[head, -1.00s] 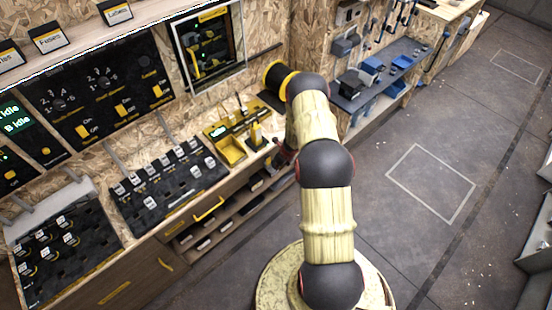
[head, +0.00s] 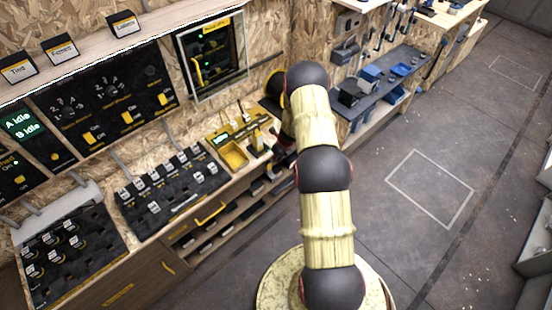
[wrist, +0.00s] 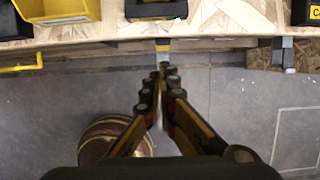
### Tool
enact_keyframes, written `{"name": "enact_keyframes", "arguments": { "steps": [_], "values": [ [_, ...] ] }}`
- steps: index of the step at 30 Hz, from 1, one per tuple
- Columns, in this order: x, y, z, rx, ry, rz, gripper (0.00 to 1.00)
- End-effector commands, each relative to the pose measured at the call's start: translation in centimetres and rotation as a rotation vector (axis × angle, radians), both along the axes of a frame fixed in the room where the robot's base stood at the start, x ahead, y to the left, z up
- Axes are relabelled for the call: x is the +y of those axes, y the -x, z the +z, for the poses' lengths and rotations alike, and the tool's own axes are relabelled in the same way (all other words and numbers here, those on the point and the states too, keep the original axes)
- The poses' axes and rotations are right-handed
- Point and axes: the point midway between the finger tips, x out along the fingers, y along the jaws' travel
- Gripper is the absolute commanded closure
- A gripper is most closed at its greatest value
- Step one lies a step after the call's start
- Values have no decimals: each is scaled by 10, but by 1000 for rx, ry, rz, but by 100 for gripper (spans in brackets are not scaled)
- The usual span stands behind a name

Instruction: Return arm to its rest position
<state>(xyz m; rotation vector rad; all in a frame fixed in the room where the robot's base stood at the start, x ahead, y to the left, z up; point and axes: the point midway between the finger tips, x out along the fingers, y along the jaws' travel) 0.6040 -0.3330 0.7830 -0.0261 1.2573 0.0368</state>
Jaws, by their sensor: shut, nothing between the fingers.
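My gripper (wrist: 162,85) shows in the wrist view with its two fingers close together and nothing between them. It points down over the grey floor just in front of the workbench edge. In the head view my arm rises from its round base and bends toward the bench; the gripper is mostly hidden behind the arm there.
A blue-grey shelf (head: 385,90) stands beyond the arm. The floor (head: 400,240) at right is clear.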

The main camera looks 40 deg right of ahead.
Motion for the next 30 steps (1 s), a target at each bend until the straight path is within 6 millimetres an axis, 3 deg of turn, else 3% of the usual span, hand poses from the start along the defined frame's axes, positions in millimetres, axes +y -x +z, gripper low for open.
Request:
{"name": "enact_keyframes", "arguments": {
  "steps": [11, 16, 20, 24, 26, 30],
  "values": [
    [0, 0, 0, 0, 0, 1, 100],
    [4, 0, 0, -3, 14, 85, 100],
    [21, 7, -2, 0, 15, 286, 100],
    [58, 40, -9, 23, -15, 568, 100],
    [71, 51, -2, 22, -22, 692, 100],
    [97, 69, 34, -3, -20, 979, 100]
  ]
}}
